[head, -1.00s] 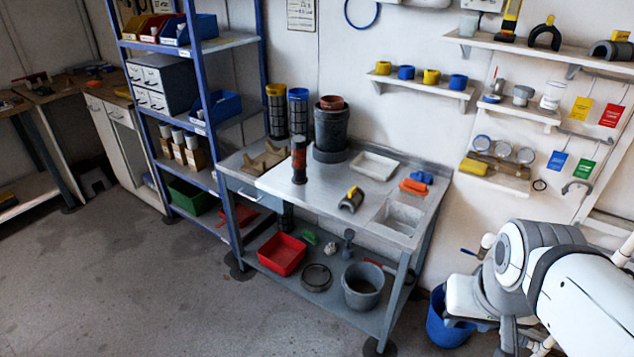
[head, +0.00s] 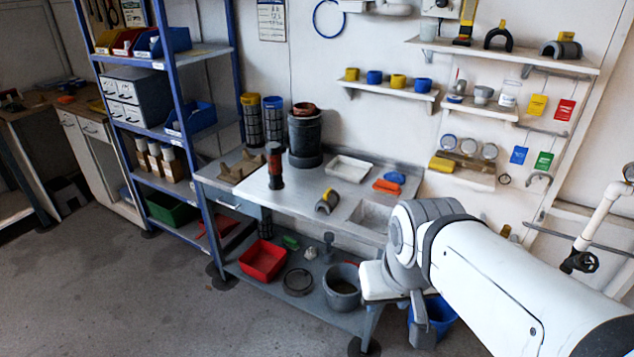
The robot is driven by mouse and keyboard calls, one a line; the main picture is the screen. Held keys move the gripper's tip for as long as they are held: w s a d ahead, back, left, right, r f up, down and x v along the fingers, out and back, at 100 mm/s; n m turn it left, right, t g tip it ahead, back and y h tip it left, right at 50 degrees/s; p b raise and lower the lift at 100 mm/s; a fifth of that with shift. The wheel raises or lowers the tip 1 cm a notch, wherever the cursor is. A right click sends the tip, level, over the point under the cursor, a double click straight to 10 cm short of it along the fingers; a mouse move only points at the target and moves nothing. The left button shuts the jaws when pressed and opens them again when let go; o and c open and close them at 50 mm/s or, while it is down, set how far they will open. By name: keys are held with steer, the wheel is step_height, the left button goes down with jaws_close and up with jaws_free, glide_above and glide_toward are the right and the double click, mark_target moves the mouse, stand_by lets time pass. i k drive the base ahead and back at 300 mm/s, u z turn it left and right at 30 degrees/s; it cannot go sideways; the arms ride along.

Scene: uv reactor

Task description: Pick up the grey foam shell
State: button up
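A grey half-round shell (head: 328,203) with a yellow patch on top lies on the metal workbench (head: 290,200), arched side up, left of the sink basin. Another grey half-round shell (head: 561,49) with a yellow top sits on the upper right wall shelf, beside a darker upright arch (head: 503,38) with a yellow top. Which of them is foam I cannot tell. My arm reaches in from the lower right, in front of the bench's right end. My gripper (head: 420,325) seems to hang below the wrist, partly hidden, apart from the shells; its fingers are unclear.
A red bin (head: 262,261) and a grey bucket (head: 342,286) are below. The floor at lower left is clear.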

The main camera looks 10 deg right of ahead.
mark_target(330, 198)
steer(key=z, duration=0.05)
steer(key=i, duration=1.65)
steer(key=u, duration=0.1)
